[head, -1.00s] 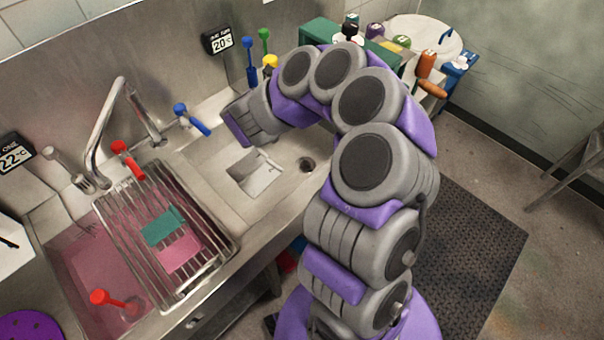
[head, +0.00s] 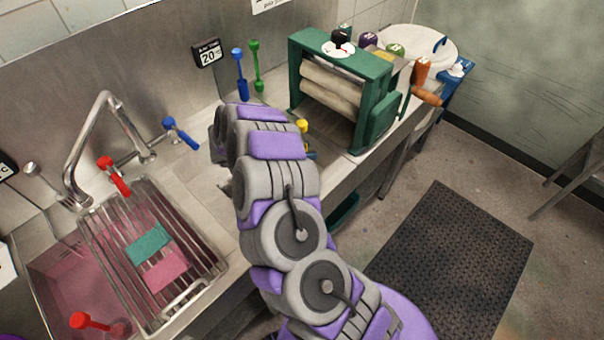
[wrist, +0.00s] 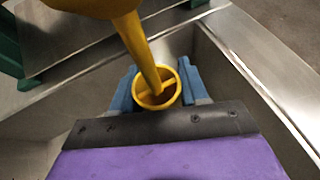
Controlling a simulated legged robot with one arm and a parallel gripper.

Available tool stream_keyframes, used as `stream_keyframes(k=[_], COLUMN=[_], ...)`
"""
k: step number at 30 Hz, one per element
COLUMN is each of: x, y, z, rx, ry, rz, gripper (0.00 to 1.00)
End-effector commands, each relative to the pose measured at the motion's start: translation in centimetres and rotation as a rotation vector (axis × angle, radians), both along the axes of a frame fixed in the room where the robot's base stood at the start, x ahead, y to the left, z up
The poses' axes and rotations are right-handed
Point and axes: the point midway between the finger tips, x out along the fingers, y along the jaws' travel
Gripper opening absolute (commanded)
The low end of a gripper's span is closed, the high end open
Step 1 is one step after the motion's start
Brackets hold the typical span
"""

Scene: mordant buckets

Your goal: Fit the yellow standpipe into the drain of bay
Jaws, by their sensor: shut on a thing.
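The yellow standpipe is in my gripper (wrist: 157,92). In the wrist view its wide yellow part is at the top, and a thin shaft (wrist: 138,45) runs down to a round, ring-like end between the two blue fingers, which are shut on it. In the head view only its yellow top (head: 301,125) shows, just right of my arm's far end. My arm hides most of the right basin, and the drain is not visible in either current view. Steel basin walls (wrist: 255,85) surround the gripper in the wrist view.
Blue (head: 240,75) and green (head: 256,65) standpipes stand at the back wall. A green mangle (head: 375,125) is close on the right. A faucet (head: 72,165), wire rack (head: 205,262) with cloths and pink-filled left sink (head: 60,290) lie left.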

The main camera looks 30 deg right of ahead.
Motion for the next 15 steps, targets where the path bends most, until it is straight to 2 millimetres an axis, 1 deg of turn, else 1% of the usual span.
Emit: stream_keyframes(k=[1, 5, 11, 13, 15], x=[0.0, 0.0, 0.0, 0.0, 0.0], y=[0.1, 0.5, 0.8, 0.6, 0.5], z=[-1.0, -3.3, -4.7, -5.6, -6.8], rx=[-0.005, -0.008, -0.007, -0.006, -0.007], ry=[0.003, 0.005, 0.001, 0.002, 0.003], rz=[0.003, 0.004, 0.005, 0.005, 0.005], gripper=[0.13, 0.13, 0.13, 0.13, 0.04])
